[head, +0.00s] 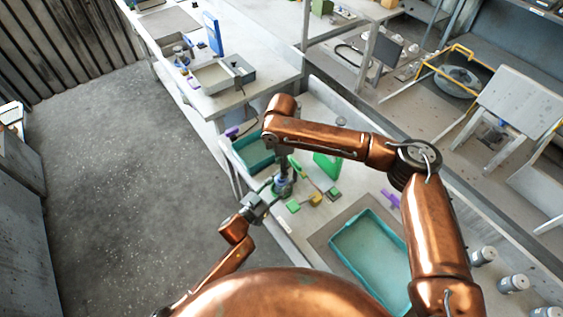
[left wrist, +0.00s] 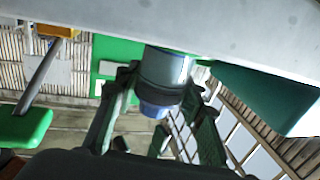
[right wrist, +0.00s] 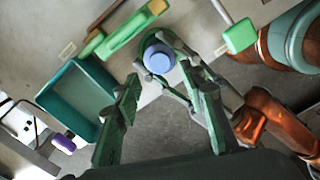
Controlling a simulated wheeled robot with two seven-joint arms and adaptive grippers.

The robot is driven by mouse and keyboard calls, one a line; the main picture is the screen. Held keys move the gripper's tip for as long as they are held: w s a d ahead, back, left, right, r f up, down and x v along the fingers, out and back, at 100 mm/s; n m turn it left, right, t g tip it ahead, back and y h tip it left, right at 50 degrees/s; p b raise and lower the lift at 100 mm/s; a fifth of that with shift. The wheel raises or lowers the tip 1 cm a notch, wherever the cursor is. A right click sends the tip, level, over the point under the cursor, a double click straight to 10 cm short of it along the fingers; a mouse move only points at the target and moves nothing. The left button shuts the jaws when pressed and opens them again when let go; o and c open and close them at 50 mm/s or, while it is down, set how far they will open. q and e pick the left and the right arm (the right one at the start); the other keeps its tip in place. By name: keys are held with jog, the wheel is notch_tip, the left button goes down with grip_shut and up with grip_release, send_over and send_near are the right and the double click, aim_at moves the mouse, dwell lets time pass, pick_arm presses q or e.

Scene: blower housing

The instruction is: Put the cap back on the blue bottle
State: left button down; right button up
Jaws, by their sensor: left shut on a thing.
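The blue bottle (head: 283,187) stands near the table's edge below my right gripper (head: 285,177). In the left wrist view, my left gripper (left wrist: 162,93) is shut around the bottle (left wrist: 172,66). A lighter blue cap (right wrist: 159,58) shows at the bottle's top in the right wrist view, and it also shows in the left wrist view (left wrist: 153,110). I cannot tell whether the cap is fully seated. My right gripper (right wrist: 168,88) has its fingers wide apart and empty; the cap lies just beyond their tips. The fingers partly hide the bottle in the head view.
A teal tray (head: 338,238) lies on the table to the right, with a smaller teal bin (head: 239,150) behind the bottle. A green part (head: 328,167), smaller green blocks (head: 293,206) and a purple piece (head: 390,198) lie close by. Grey-capped jars (head: 484,256) stand at right.

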notch_tip(320, 180, down, 6)
jog(key=shift+r, duration=0.1)
jog(key=shift+c, duration=0.4)
grip_shut()
jog(key=shift+m, duration=0.7)
jog(key=shift+o, duration=1.1)
grip_release()
notch_tip(320, 180, up, 12)
